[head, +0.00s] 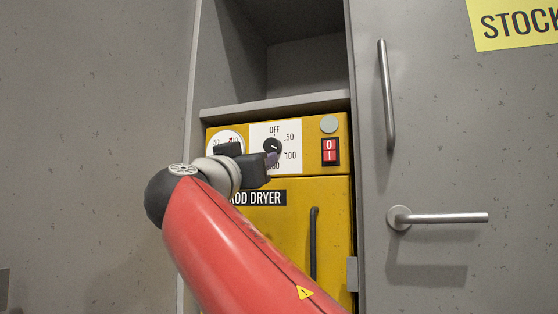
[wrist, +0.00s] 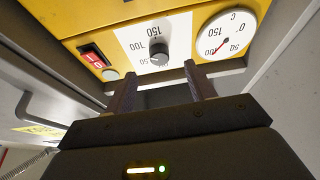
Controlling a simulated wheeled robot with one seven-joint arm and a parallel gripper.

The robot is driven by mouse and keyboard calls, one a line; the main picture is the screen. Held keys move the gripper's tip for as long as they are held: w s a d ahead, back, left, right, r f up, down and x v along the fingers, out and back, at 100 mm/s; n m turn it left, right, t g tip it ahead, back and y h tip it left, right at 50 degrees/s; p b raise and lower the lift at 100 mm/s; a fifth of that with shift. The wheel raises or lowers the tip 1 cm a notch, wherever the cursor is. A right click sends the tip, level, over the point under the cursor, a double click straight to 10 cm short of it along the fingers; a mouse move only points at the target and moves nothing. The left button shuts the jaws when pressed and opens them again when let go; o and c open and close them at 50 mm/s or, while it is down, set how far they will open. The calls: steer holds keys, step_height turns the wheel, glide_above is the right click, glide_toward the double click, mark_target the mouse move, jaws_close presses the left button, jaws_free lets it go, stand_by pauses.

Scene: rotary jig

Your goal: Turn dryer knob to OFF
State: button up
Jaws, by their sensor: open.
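The dryer knob (head: 271,145) is a small dark round knob on a white dial plate of the yellow rod dryer. OFF is printed at the top of its scale, with 50 and 100 down the right side. A pale mark shows on the knob, but I cannot tell its exact setting. My gripper (head: 252,157) is in front of the panel and hides the lower part of the dial. In the wrist view the knob (wrist: 159,54) lies beyond and between the two fingers of my gripper (wrist: 162,76), which is open, empty and apart from it.
A red rocker switch (head: 330,151) is right of the dial, with a grey round button (head: 328,124) above it. A temperature gauge (wrist: 225,35) is on the knob's other side. The dryer sits in a recess between grey cabinet walls. A dark door handle (head: 313,243) is below.

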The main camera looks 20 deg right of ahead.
mark_target(270, 148)
steer(key=p+x, duration=0.1)
steer(key=x, duration=0.3)
steer(key=r+p+x, duration=0.1)
steer(key=x, duration=0.1)
steer(key=shift+d+r+p, duration=0.15)
steer(key=shift+d+p, duration=0.1)
steer(key=shift+p, duration=0.05)
steer(key=shift+w+d+r, duration=0.15)
steer(key=shift+w+d, duration=0.2)
steer(key=shift+w, duration=0.15)
steer(key=c, duration=1)
